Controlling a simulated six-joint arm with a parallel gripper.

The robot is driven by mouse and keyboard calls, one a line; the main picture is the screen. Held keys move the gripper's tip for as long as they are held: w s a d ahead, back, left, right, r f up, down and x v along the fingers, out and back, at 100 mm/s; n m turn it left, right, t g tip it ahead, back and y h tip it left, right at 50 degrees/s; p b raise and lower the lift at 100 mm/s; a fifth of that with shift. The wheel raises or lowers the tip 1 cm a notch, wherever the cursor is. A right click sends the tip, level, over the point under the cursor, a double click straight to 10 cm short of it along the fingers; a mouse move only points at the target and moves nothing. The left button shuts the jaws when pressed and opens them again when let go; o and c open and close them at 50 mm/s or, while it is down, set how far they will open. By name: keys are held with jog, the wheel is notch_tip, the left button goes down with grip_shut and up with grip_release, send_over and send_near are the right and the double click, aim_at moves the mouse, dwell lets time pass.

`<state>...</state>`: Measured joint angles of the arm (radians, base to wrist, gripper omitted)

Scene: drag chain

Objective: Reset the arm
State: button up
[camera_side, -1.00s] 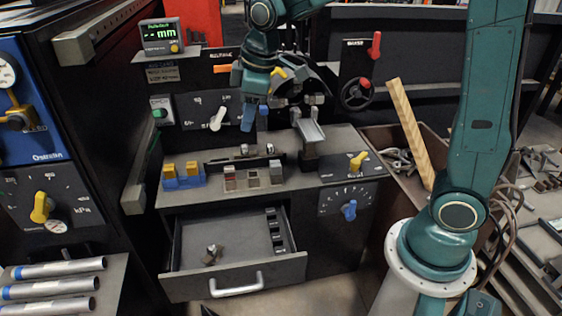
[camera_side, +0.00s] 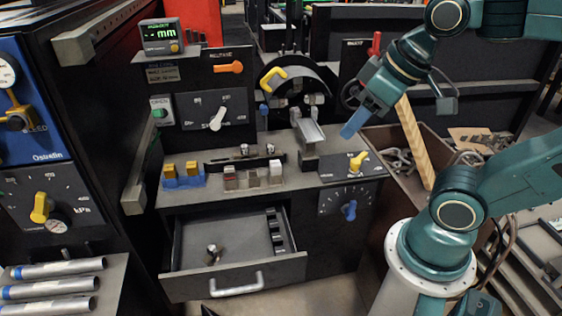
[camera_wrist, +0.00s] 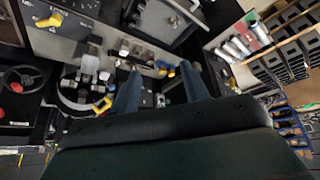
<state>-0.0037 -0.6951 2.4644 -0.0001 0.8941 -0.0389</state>
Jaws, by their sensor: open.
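My gripper (camera_side: 353,126) is at the right of the bench in the side view, above the bench top's right end and beside the bin. Its blue fingers point down and left. In the wrist view both blue fingers of my gripper (camera_wrist: 160,88) stand apart with nothing between them. The teal arm is folded over to the right, clear of the bench machine. The drag chain cannot be made out in these frames.
A drawer (camera_side: 238,286) stands open with a small metal part (camera_side: 213,254) inside. A wooden plank (camera_side: 414,145) leans up from the bin (camera_side: 376,137). Metal tubes (camera_side: 50,288) lie at lower left. A grey bench top (camera_side: 335,166) carries several small blocks.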

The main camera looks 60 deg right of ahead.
jog(key=shift+s+f+m, duration=0.25)
jog(key=shift+s+m, duration=0.05)
jog(key=shift+s, duration=0.4)
jog(key=shift+c, duration=0.3)
